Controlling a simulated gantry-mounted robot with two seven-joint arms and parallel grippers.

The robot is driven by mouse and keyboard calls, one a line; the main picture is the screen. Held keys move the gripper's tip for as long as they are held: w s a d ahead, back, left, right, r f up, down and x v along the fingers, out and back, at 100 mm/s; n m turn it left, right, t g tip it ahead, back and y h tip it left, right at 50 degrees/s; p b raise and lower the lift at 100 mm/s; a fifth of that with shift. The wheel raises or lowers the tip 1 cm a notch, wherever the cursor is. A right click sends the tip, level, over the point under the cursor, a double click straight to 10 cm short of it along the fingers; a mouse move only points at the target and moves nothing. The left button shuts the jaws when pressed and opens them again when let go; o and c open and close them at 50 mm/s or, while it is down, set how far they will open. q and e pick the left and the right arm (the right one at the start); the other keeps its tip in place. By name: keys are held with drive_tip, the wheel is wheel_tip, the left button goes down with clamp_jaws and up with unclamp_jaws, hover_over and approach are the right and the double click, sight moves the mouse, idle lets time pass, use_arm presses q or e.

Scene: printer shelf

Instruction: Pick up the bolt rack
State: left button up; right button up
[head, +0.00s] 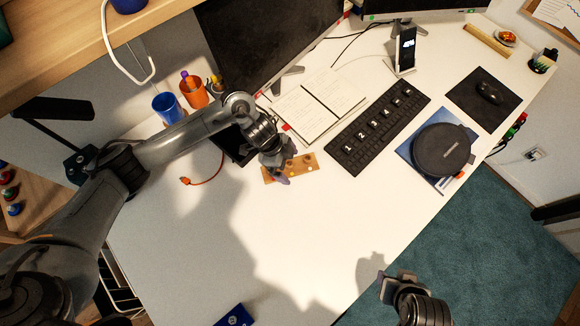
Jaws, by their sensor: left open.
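The bolt rack (302,164) is a small light wooden block with a few holes or knobs on top. It lies on the white desk, left of the black keyboard. My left gripper (281,175) is open and hangs right over the rack, hiding its middle. I cannot tell whether the fingers touch the rack. My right gripper (398,286) is low in the view, beyond the desk's front edge and away from the rack. Whether its jaws are open or shut is unclear.
The keyboard (378,128) and an open notebook (315,103) lie near the rack. Blue (167,107) and orange (193,91) cups stand behind my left arm. An orange cable (206,180) lies to the left. A black round device (442,150) sits at right. The front desk is mostly clear.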

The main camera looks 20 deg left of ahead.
use_arm(q)
drive_tip(key=shift+d+f, duration=0.1)
drive_tip(key=shift+f, duration=0.2)
drive_tip(key=c, duration=1.1)
